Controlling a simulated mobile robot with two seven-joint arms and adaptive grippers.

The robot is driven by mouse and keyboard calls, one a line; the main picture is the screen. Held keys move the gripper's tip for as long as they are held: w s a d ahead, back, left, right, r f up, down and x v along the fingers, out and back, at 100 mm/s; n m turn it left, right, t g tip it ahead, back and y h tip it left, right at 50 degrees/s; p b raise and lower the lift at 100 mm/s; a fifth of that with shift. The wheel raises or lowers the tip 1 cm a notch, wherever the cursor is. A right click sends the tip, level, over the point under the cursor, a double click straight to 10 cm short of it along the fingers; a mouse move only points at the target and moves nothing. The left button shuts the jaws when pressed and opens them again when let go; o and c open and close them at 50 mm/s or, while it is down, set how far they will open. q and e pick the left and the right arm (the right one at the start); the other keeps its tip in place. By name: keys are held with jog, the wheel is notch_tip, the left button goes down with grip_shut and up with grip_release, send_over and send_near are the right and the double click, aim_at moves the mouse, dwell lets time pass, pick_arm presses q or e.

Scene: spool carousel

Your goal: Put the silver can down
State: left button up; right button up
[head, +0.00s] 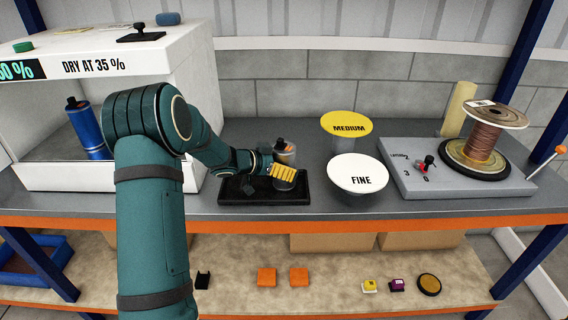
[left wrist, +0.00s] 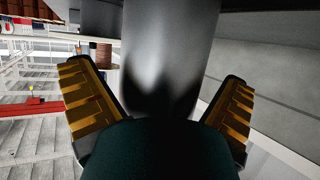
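The silver can (head: 284,184) is upright at the black tray (head: 235,195) on the grey bench, its base appearing to rest in the tray. It has a dark and orange top. My left gripper (head: 284,172) reaches it from the left, and a yellow-padded finger crosses the can's front. In the left wrist view the can (left wrist: 163,50) stands between the two yellow-padded fingers of the gripper (left wrist: 160,85). A gap shows on each side, so the fingers look open around it. My right gripper is in no view.
White FINE (head: 357,180) and yellow MEDIUM (head: 347,130) discs stand to the right of the tray. Beyond is a grey spool base (head: 415,183) with a copper-wire spool (head: 484,135). A blue bottle (head: 88,130) stands in the white dryer box (head: 100,178) at left.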

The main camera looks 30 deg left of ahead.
pick_arm(q)
jog(key=shift+r, duration=0.2)
jog(key=p+v, duration=0.2)
jog(key=v, duration=1)
jog(key=shift+s+f, duration=0.1)
jog(key=shift+f, duration=0.05)
